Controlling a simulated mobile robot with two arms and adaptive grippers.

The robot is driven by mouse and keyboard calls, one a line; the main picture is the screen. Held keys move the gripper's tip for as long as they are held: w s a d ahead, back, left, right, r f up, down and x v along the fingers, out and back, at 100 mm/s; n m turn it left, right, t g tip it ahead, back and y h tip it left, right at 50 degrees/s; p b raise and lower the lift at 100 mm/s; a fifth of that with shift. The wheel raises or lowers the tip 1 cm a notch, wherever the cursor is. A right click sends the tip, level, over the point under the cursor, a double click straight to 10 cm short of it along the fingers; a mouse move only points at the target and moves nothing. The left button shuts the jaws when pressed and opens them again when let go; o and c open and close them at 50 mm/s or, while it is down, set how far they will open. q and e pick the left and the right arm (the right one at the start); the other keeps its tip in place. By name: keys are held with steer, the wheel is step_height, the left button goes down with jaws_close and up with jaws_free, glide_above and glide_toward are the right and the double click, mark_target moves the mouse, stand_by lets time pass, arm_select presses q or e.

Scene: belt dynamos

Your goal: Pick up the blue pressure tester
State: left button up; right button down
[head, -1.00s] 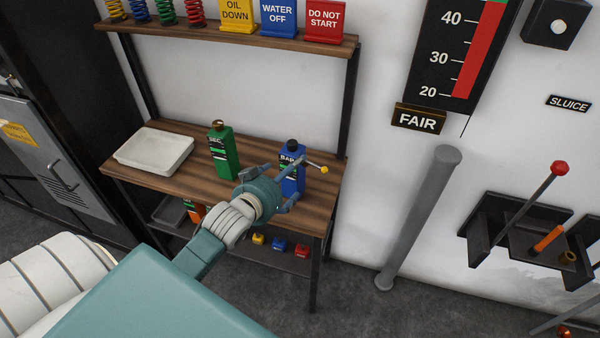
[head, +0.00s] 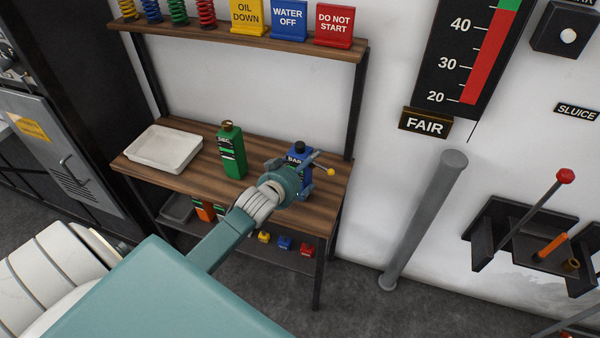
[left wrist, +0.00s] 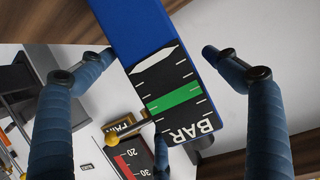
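The blue pressure tester (head: 295,152) stands upright at the right end of the wooden table, with a black cap and a dark scale. A rod with a yellow ball sticks out beside it. In the left wrist view the tester (left wrist: 130,25) shows a green band and the word BAR. My left gripper (head: 289,177) is right in front of it and hides its lower part in the head view. Its fingers (left wrist: 158,54) are spread on either side of the tester. A gap shows at the right finger; contact at the left finger cannot be told. My right gripper is not in view.
A shelf (head: 240,36) with springs and signs is above. A grey pipe (head: 425,220) leans on the wall at right.

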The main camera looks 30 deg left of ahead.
arm_select(q)
steer(key=c, duration=1.7)
steer(key=shift+w+r, duration=0.1)
steer(key=shift+r, duration=0.1)
steer(key=c, duration=0.3)
